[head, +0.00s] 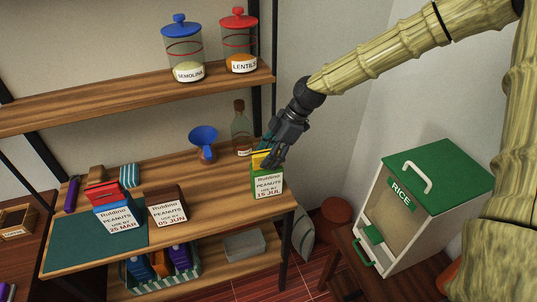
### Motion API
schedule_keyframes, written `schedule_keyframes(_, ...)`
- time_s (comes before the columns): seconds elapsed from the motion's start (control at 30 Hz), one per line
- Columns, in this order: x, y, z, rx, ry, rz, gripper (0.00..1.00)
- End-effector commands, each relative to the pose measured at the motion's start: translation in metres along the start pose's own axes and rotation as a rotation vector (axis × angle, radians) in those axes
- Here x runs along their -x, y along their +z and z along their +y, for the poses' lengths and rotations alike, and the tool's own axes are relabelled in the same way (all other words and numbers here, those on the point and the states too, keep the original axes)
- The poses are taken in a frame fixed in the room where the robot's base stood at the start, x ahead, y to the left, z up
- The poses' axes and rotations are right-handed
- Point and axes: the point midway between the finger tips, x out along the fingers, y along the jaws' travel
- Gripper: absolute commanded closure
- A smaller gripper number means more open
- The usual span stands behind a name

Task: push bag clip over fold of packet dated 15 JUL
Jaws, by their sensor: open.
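The packet dated 15 JUL (267,184), green with a white label, stands upright near the right end of the wooden worktop. A yellow piece (258,159), which looks like the bag clip, shows at the packet's top. My gripper (271,156) points down from the upper right, with its open fingers at the yellow piece and the packet's top. The fingers hide part of the top, so I cannot tell how far the clip sits over the fold or whether they touch it.
Packets dated 05 JUN (167,210) and 25 MAR (118,216) stand to the left. A bottle (241,130) and a blue funnel (204,142) stand behind. A rice bin (412,205) is at right. Worktop between the 05 JUN and 15 JUL packets is clear.

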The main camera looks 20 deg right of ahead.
Motion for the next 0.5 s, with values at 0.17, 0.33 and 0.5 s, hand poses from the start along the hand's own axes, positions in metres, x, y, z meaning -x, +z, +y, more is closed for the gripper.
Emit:
schedule_keyframes(0.17, 0.009, 0.000, 0.001, 0.000, 0.003, 0.001, 0.50)
schedule_keyframes(0.33, 0.033, -0.001, 0.001, 0.001, 0.004, 0.002, 0.50)
schedule_keyframes(0.5, 0.060, 0.000, 0.001, 0.000, 0.004, 0.002, 0.50)
